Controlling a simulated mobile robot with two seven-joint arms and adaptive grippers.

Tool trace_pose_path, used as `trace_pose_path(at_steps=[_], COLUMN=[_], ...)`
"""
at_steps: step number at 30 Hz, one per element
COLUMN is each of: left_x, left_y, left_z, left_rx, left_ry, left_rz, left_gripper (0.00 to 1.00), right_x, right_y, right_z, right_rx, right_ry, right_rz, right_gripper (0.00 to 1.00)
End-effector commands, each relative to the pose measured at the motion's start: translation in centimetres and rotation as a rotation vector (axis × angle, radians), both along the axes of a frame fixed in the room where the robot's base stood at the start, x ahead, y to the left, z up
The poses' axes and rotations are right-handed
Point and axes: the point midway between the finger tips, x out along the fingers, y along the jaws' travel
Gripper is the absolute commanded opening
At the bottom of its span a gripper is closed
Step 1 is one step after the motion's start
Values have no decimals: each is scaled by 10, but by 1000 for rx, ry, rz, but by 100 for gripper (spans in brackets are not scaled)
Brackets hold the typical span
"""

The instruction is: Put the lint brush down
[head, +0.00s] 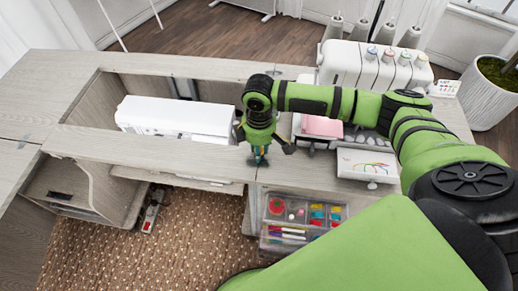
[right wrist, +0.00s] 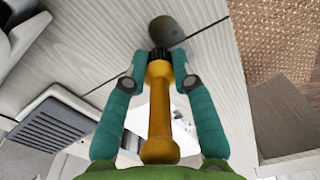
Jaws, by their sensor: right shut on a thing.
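The lint brush (right wrist: 158,110) shows in the right wrist view as an orange handle with a dark ribbed collar at its far end. A rounded grey-brown piece (right wrist: 168,30) lies in line beyond the collar; I cannot tell if it is the brush's head. My right gripper (right wrist: 154,68) has its teal fingers closed on either side of the handle near the collar. In the head view the right gripper (head: 259,160) points down over the front strip of the cabinet top (head: 200,153). Whether the brush touches the surface is unclear. My left gripper is out of view.
A white sewing machine (head: 175,115) sits in the cabinet's recess to the left. A pink-topped item (head: 322,126), a white box (head: 367,163) and a serger (head: 370,68) stand on the right. A clear drawer organizer (head: 290,245) is below. The front strip left of the gripper is clear.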

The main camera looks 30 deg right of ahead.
Motion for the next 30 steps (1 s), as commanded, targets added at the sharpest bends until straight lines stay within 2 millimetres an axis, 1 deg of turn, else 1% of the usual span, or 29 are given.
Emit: trace_pose_path(at_steps=[3,14,15,16,26,30], left_x=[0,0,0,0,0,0], left_y=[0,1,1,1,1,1], left_z=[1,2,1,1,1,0], left_rx=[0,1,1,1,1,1], left_ry=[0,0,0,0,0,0], left_rz=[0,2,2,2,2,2], left_gripper=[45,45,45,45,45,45], right_x=[0,0,0,0,0,1], right_y=[0,0,0,0,0,0], right_z=[-8,-12,-12,-12,-11,1], right_rx=[0,1,0,0,1,3], right_ry=[-1,-1,-1,-1,-2,-5], right_rz=[1,1,1,1,1,1], right_gripper=[0,0,42,50,50,50])
